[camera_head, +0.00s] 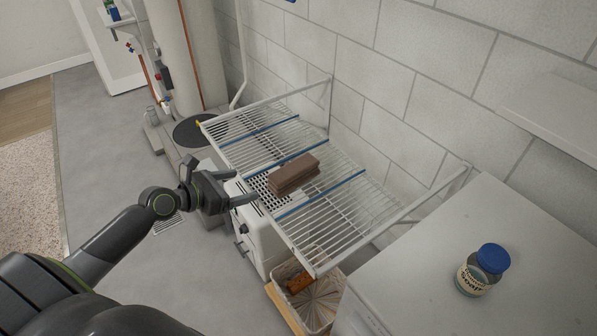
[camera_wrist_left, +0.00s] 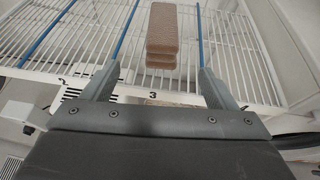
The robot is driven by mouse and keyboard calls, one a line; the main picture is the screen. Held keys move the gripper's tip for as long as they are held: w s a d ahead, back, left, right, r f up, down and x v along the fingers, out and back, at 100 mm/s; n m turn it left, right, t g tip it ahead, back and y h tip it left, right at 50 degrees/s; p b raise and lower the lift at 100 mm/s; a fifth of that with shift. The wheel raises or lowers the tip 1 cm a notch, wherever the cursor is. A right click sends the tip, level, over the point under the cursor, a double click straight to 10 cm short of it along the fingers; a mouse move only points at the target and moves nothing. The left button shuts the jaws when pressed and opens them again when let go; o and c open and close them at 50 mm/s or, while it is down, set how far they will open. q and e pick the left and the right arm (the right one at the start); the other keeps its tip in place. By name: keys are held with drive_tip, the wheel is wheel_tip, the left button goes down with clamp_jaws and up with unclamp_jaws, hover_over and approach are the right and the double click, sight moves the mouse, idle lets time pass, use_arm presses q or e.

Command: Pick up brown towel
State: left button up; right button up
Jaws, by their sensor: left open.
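The brown towel (camera_head: 294,174) is folded and lies on the white wire rack (camera_head: 348,208) against the block wall. My left gripper (camera_head: 246,189) is at the rack's front edge, to the left of the towel and apart from it. Its jaws are open with nothing between them. In the left wrist view the towel (camera_wrist_left: 165,36) lies ahead, between the lines of the two spread fingers (camera_wrist_left: 158,85). My right gripper is not in view.
A blue-capped soap bottle (camera_head: 483,270) stands on a white surface (camera_head: 530,290) at the right. A lined bin (camera_head: 318,290) stands below the rack's near end. A white appliance (camera_head: 258,235) sits under the rack. Grey floor (camera_head: 110,150) is open at the left.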

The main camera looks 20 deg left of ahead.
use_arm(q)
approach(285, 176)
drive_tip(key=w+f, duration=0.2)
drive_tip(key=w, duration=0.2)
drive_tip(key=shift+w+d+f, duration=0.35)
drive_tip(key=shift+f, duration=0.05)
drive_tip(key=shift+d+b+x, duration=0.25)
drive_tip(key=shift+b+x, duration=0.1)
drive_tip(key=shift+x, duration=2.65)
drive_tip(key=shift+s, duration=0.2)
drive_tip(key=c, duration=1.1)
